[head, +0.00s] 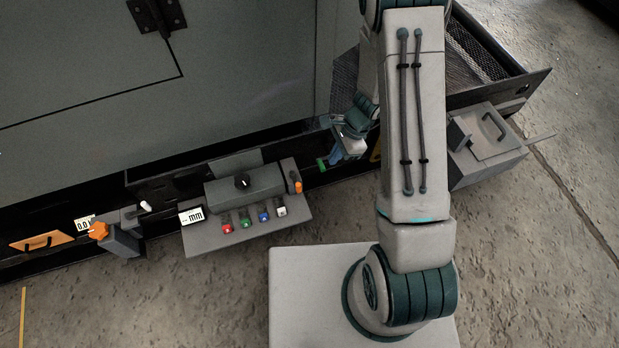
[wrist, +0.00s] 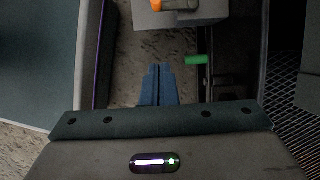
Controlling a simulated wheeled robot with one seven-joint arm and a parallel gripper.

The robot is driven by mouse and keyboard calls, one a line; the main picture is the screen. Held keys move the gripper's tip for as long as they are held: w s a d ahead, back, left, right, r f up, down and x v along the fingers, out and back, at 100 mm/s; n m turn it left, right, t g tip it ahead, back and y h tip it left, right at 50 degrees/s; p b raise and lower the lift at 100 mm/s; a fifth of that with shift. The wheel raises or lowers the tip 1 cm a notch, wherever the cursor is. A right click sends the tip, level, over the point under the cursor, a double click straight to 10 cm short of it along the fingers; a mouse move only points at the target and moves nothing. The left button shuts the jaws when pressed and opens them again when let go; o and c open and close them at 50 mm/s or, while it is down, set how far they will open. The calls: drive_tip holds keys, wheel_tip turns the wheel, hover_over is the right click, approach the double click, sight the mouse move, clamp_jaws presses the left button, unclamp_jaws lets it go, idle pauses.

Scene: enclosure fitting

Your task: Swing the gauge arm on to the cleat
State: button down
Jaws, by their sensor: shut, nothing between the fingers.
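My gripper (head: 336,157) is shut and empty, with its blue fingers together, beside the dark front rail of the cabinet. The fingers also show in the wrist view (wrist: 158,70). A small green bar (head: 322,164) sticks out by the fingertips; in the wrist view the green bar (wrist: 196,59) lies to the right of them, apart from them. A short lever with an orange end (head: 297,187) stands at the console's right end. A pale-tipped lever (head: 145,206) is further left. I cannot tell which part is the gauge arm or the cleat.
The grey console (head: 245,187) carries a black knob, several coloured buttons and a "-- mm" display (head: 191,215). An orange knob (head: 98,230) and orange plate (head: 41,240) are at left. A mesh-floored open drawer (head: 500,90) and grey box (head: 490,165) are at right. Front floor is partly clear.

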drive_tip(key=b, duration=0.5)
approach(296, 181)
drive_tip(key=s+d+f, duration=0.2)
drive_tip(key=d+f, duration=0.2)
drive_tip(key=f, duration=0.1)
drive_tip(key=a, duration=0.2)
drive_tip(key=s+a, duration=0.1)
drive_tip(key=shift+s+a+r, duration=0.2)
drive_tip(key=shift+a, duration=0.2)
drive_tip(key=shift+s+a+m+b, duration=0.15)
drive_tip(key=shift+m+b, duration=0.15)
drive_tip(key=shift+b, duration=0.25)
